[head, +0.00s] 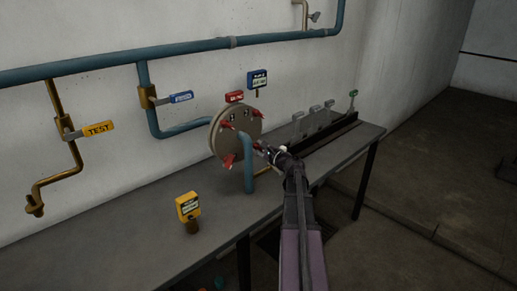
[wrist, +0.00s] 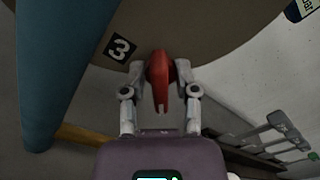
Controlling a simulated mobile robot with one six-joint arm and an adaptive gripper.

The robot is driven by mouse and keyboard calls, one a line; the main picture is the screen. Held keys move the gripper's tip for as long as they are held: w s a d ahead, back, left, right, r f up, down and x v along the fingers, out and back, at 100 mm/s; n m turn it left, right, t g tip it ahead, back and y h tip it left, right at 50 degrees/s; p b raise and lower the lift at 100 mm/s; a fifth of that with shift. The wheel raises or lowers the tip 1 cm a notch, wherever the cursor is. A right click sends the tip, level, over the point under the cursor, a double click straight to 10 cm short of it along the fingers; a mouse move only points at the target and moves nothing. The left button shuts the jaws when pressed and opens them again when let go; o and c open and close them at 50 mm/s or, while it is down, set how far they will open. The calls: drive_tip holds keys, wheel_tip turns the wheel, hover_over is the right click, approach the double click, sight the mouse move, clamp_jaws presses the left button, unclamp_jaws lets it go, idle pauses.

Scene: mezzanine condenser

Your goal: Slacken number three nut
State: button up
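The round brown flange cover (head: 222,138) stands upright on the bench with several red wing nuts around its rim. In the wrist view, a black label with a white 3 (wrist: 121,47) is on the cover. Just right of it is the red number three nut (wrist: 160,78), its wing pointing toward the camera. My gripper (wrist: 161,72) has one finger on each side of this nut, and both fingertips appear to touch it. In the head view my gripper (head: 266,150) is at the cover's right edge, where it largely hides the nut.
A blue pipe (head: 248,178) drops in front of the cover, close left of my gripper; it fills the left of the wrist view (wrist: 55,70). A yellow tagged device (head: 188,207) stands on the grey bench (head: 150,245). Grey levers (head: 314,112) stand behind right.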

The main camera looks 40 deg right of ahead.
clamp_jaws()
drive_tip(key=shift+n, duration=0.8)
drive_tip(key=shift+o, duration=2.3)
unclamp_jaws()
drive_tip(key=shift+s, duration=0.15)
